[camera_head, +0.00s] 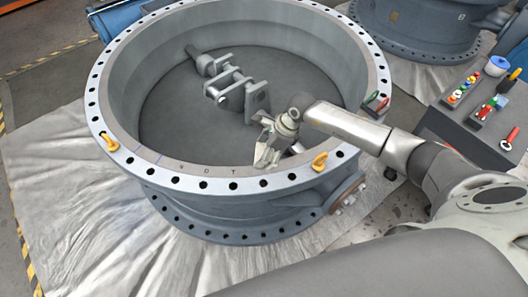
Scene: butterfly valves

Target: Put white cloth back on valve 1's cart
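My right arm comes in from the right and reaches over the rim of the large grey valve ring (233,172). My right gripper (267,152) is small in view, just inside the near rim and pointing down. A pale, angular shape is at its fingers; I cannot tell whether it is cloth or part of the gripper. I cannot make out a separate white cloth. A dark cart top (477,139) stands at the right with tools on it. I cannot tell which valve is number 1. My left gripper is not in view.
A lever mechanism (232,84) lies inside the valve. A pale sheet (75,215) covers the floor beneath. The cart holds a blue-and-white container (497,66) and colourful tools. Another valve (425,28) stands behind.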

